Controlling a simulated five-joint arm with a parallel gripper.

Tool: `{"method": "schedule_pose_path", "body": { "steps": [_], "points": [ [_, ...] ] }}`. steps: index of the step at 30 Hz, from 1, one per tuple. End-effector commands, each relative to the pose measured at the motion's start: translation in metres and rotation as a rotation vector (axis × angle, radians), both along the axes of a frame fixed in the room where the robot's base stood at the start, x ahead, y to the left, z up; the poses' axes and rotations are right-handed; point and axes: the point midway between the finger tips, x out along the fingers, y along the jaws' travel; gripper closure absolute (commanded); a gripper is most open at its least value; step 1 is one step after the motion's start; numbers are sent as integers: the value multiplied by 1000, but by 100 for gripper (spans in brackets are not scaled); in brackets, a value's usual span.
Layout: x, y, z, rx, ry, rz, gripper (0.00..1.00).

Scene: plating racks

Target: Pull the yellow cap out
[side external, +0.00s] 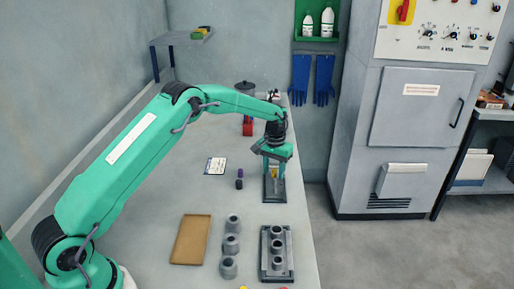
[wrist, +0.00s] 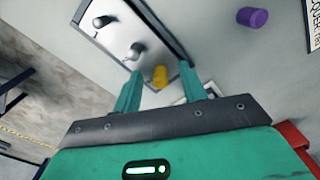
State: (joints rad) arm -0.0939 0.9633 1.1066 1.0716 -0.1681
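The yellow cap (wrist: 160,75) sits at the near end of a grey rack (wrist: 168,25) in the wrist view, in line with two bare dark posts. In the side external view the yellow cap (side external: 274,174) shows between my fingers, above the rack (side external: 279,196). My gripper (wrist: 160,84) is open, with one finger on each side of the cap and a gap visible on both sides. In the side external view my gripper (side external: 274,172) points down over the rack. The base of the cap is partly hidden.
A purple cap (side external: 239,172) stands left of the rack, beside a card (side external: 215,166). A second rack (side external: 290,267) with sleeves, several loose grey sleeves (side external: 232,243) and a brown tray (side external: 190,240) are nearer the camera. A red block (side external: 247,129) is behind. The table's right edge is close.

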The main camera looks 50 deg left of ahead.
Motion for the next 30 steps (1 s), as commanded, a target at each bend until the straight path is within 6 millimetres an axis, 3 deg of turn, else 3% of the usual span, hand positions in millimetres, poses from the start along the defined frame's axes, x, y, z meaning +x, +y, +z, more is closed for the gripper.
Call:
{"method": "schedule_pose_path", "body": {
  "steps": [1, 6, 8, 9, 11, 30],
  "points": [
    [0, 0, 0, 0, 0, 0, 68],
    [0, 0, 0, 0, 0, 0, 100],
    [0, 0, 0, 0, 0, 0, 100],
    [0, 0, 0, 0, 0, 0, 92],
    [0, 0, 0, 0, 0, 0, 100],
    [0, 0, 11, 0, -1, 0, 100]
  ]
}}
